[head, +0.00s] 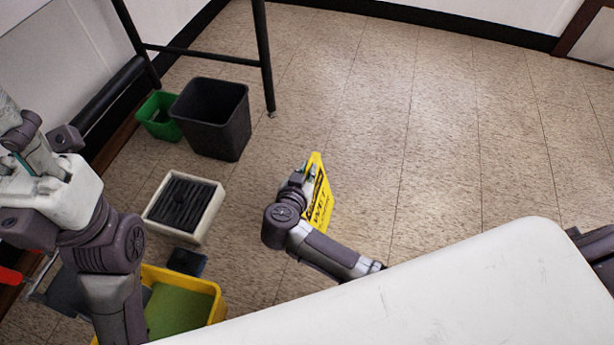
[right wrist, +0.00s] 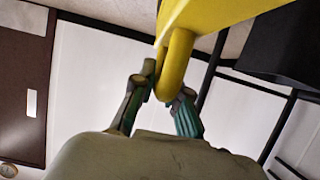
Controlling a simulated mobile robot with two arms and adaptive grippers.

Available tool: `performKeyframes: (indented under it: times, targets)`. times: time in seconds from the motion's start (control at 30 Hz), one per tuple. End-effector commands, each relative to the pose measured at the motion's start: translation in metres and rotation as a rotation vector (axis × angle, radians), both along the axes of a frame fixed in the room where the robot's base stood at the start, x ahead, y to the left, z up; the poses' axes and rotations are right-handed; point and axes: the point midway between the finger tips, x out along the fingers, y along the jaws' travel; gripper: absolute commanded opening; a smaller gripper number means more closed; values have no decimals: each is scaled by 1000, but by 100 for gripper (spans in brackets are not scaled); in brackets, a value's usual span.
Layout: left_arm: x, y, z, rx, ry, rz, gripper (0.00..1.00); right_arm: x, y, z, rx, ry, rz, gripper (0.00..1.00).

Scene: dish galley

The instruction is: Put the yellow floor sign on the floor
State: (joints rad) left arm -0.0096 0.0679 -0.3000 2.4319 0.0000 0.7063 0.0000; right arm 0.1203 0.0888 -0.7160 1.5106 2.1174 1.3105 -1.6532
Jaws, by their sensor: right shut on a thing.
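The yellow floor sign (head: 322,205) with black "WET" lettering shows mid-view over the tiled floor (head: 400,150). My right gripper (head: 305,176) is shut on it near its top. In the right wrist view my right gripper's fingers (right wrist: 162,95) close on the sign's yellow loop handle (right wrist: 176,68). The sign looks upright and slightly tilted. I cannot tell whether its lower edge touches the floor. My left gripper (head: 42,145) is at the left edge, far from the sign, and I see nothing in it; its finger gap is unclear.
A black bin (head: 212,118) and a green bin (head: 158,116) stand at the upper left beside a black-legged frame (head: 265,55). A cream crate (head: 186,206) and a yellow bucket (head: 212,290) stand left of the sign. Floor to the right is clear. A white surface (head: 450,290) fills the lower right.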

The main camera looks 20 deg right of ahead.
Motion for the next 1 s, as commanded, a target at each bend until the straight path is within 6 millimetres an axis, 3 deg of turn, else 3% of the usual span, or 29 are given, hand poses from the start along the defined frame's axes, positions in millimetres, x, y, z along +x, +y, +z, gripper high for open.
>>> performKeyframes:
  times: [0.47,0.5,0.63,1.0]
  targets:
    - [-1,0,3,2,-14,1,40,1,0,-6,0,-4,-1,0]
    - [-1,0,3,1,-14,1,40,0,0,-8,0,-1,-1,19]
    - [-1,-1,3,1,-14,1,40,0,0,-8,0,-1,0,39]
    - [-1,-1,5,1,-17,1,40,-1,1,-4,1,-1,0,39]
